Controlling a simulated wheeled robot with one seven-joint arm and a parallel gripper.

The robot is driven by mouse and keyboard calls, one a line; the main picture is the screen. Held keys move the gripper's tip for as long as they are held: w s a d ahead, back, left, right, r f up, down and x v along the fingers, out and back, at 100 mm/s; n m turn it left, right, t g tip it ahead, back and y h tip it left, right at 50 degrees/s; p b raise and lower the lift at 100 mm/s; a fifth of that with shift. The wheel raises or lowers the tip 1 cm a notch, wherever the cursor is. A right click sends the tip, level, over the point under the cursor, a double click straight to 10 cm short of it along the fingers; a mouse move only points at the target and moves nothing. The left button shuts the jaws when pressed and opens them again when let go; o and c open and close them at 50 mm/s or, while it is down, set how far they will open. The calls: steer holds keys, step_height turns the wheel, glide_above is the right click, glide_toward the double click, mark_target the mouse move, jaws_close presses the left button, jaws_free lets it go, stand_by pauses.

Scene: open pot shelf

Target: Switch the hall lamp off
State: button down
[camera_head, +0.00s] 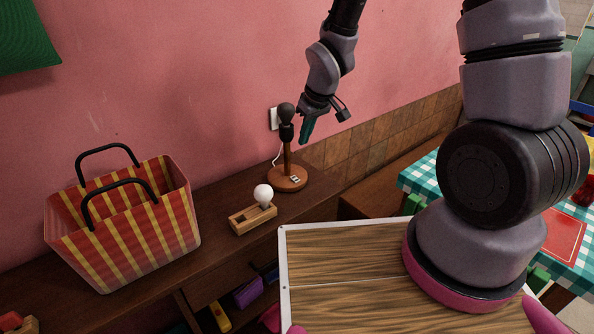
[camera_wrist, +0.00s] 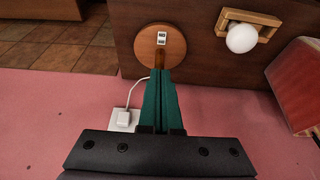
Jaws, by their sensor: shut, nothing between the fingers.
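The lamp has a round wooden base (camera_head: 287,181) and an upright stem with a dark, rounded head that shows no glow. It stands on the brown shelf top near the pink wall. A small pale switch (camera_head: 295,179) sits on its base; it also shows in the wrist view (camera_wrist: 162,38). My gripper (camera_head: 304,140) is shut and empty, its teal fingers pointing down just right of the lamp's head, above base height. In the wrist view my fingertips (camera_wrist: 160,71) cover much of the stem and all of the head. I cannot tell whether they touch the lamp.
A white wall socket (camera_head: 273,118) with a cable is behind the lamp. A white bulb (camera_head: 263,194) in a wooden holder (camera_head: 253,217) lies in front-left of it. A striped bag (camera_head: 123,229) stands further left. A checkered table (camera_head: 425,178) is at right.

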mark_target(298, 181)
steer(key=x, duration=1.3)
steer(key=shift+s+d+f, duration=0.15)
steer(key=shift+s+f, duration=0.05)
steer(key=shift+f, duration=0.3)
steer(key=shift+f, duration=0.3)
steer(key=shift+s, duration=0.1)
steer(key=shift+s+d+f, duration=0.1)
steer(key=shift+s+d, duration=0.4)
steer(key=shift+s, duration=0.25)
